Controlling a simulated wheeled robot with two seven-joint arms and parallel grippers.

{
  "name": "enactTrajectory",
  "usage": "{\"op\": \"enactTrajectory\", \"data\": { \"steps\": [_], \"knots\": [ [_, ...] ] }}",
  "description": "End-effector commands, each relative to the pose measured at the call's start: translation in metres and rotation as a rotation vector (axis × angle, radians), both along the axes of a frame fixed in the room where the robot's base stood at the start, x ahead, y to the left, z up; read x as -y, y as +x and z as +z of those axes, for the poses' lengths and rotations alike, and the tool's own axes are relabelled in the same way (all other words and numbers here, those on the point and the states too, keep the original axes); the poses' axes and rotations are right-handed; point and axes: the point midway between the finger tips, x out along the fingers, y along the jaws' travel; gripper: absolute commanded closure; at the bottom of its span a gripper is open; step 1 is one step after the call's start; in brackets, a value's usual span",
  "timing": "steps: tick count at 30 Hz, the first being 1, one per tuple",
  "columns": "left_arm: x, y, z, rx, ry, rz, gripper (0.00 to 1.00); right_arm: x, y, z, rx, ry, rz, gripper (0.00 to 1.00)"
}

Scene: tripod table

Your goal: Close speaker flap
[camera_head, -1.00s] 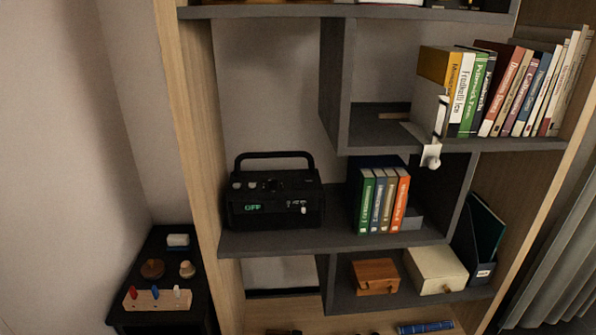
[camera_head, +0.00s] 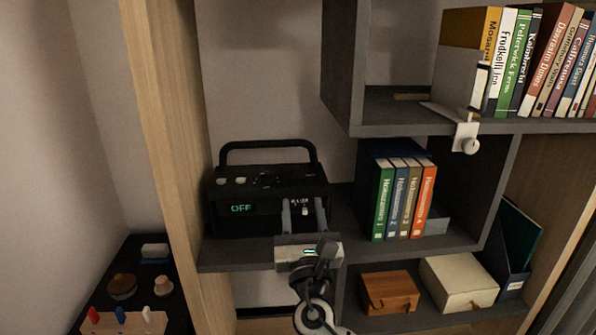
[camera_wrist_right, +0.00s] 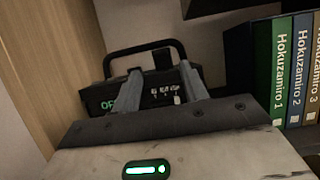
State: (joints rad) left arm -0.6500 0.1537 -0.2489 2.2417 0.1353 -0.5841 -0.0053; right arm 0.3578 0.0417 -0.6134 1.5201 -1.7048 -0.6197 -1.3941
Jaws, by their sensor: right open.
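The speaker (camera_head: 228,212) is a black box with an arched carrying handle, standing on the middle shelf, its display reading OFF. It also shows in the right wrist view (camera_wrist_right: 100,95), behind my fingers. A small dark square piece (camera_wrist_right: 162,58) stands at its top inside the handle in that view; I cannot tell if it is the flap. My right gripper (camera_head: 304,203) is open and empty in front of the speaker's right part. Its two fingers also show in the wrist view (camera_wrist_right: 161,75), pointing at the white front controls. I cannot tell whether they touch. My left gripper is out of view.
Several upright books (camera_head: 401,200) stand right of the speaker. A wooden side panel (camera_head: 165,130) rises close on its left. A wooden box (camera_head: 389,292) and a cream box (camera_head: 458,282) sit on the lower shelf. A small dark table (camera_head: 130,262) holds toys at lower left.

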Motion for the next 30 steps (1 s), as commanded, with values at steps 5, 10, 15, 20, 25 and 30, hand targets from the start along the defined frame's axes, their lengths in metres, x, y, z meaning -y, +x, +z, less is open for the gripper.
{"op": "enactTrajectory", "data": {
  "steps": [5,10,15,20,25,30],
  "knots": [
    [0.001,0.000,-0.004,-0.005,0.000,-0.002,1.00,0.000,0.038,0.016,0.002,0.002,0.000,0.56],
    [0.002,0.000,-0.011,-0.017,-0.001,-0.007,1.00,0.000,0.069,0.028,0.001,0.003,0.001,0.56],
    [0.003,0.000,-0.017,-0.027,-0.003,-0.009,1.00,0.000,0.090,0.036,0.000,0.003,0.000,0.56],
    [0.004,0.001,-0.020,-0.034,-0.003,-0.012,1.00,0.000,0.098,0.040,-0.002,0.003,0.000,0.56],
    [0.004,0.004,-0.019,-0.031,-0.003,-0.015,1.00,0.000,0.099,0.041,-0.001,0.004,0.002,0.56],
    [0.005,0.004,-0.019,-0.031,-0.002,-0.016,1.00,0.000,0.099,0.040,-0.002,0.004,0.002,0.73]
  ]
}}
